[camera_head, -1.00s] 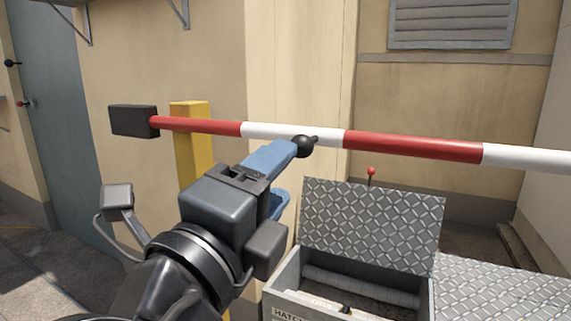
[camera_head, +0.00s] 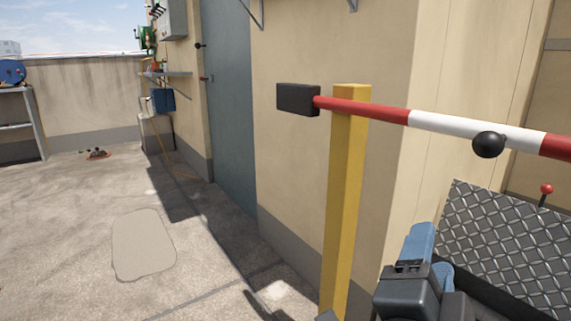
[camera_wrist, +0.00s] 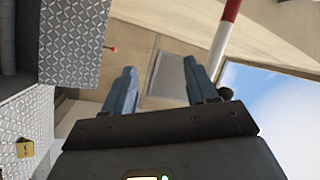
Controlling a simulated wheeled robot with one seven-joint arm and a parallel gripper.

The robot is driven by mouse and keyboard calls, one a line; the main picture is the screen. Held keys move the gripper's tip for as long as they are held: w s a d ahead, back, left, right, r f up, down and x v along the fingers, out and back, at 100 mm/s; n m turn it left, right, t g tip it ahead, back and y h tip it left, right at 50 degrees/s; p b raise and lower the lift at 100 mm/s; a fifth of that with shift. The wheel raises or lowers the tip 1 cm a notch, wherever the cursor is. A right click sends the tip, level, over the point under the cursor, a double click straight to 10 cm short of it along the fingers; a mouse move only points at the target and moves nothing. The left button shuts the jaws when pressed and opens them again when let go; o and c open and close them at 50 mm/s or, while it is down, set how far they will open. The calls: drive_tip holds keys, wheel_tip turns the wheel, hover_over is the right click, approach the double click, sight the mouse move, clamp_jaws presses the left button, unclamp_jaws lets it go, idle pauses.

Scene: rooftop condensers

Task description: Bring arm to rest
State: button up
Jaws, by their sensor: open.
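The barrier boom (camera_head: 440,122) is a red and white striped bar with a dark block at its left end and a black ball knob (camera_head: 488,144) on its side. It crosses in front of a yellow post (camera_head: 345,200). My gripper (camera_head: 432,255), with blue fingers, is low at the right, below and left of the knob and apart from it. In the wrist view its two fingers (camera_wrist: 159,72) are spread with nothing between them. The boom (camera_wrist: 224,45) shows beyond the right finger, with the dark knob (camera_wrist: 226,93) beside that finger. The boom's right end is out of view.
A diamond-plate lid (camera_head: 510,245) stands raised at the lower right, with a red-knobbed lever (camera_head: 546,190) behind it. A grey door (camera_head: 228,110) and beige wall (camera_head: 290,170) run behind the post. The floor at left is mostly clear, with a pale patch (camera_head: 143,245).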

drive_tip(key=s+d+f+n+g+y, duration=0.1)
drive_tip(key=s+f+n+y, duration=0.5)
drive_tip(key=f, duration=0.4)
drive_tip(key=s+d+f+n+y, duration=0.1)
drive_tip(key=s+f+n+y, duration=0.3)
drive_tip(key=s+f+n, duration=0.4)
drive_tip(key=s+d+n+y, duration=0.15)
drive_tip(key=s+n, duration=0.35)
drive_tip(key=s, duration=1.4)
wheel_tip(320, 180, up, 36)
drive_tip(key=p, duration=3.4)
drive_tip(key=shift+f+p, duration=0.15)
drive_tip(key=shift+p, duration=0.2)
drive_tip(key=shift+d+h, duration=0.1)
drive_tip(key=shift+h, duration=0.15)
